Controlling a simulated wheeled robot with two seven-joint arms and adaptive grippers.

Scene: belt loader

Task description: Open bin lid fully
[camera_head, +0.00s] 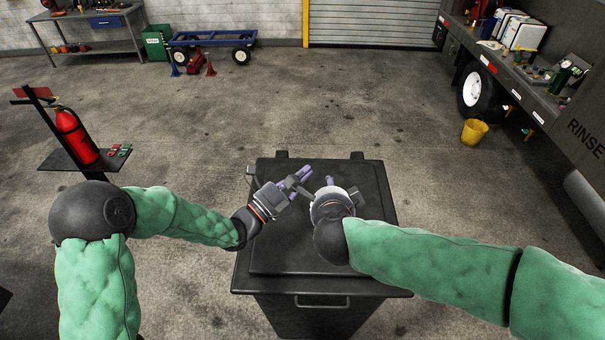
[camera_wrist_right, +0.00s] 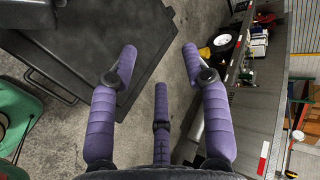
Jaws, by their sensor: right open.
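The dark grey bin (camera_head: 306,308) stands in front of me. Its flat lid (camera_head: 290,257) lies down on it, with a bar handle (camera_head: 321,302) at the near side and two hinge-like tabs at the far edge. In the right wrist view the bin's lid (camera_wrist_right: 95,40) and handle (camera_wrist_right: 50,88) fill the upper left. My left gripper (camera_head: 301,178), with purple fingers, is over the far half of the lid; its opening is unclear. My right gripper (camera_head: 331,196) is beside it, also over the lid. Its purple fingers are spread open and empty in the right wrist view (camera_wrist_right: 160,62).
A fire extinguisher (camera_head: 76,136) stands on a stand at the left. A truck bed with tools (camera_head: 530,75) and a yellow bucket (camera_head: 474,132) are at the right. A blue cart (camera_head: 212,38) and workbench (camera_head: 92,20) are at the back. The floor around the bin is clear.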

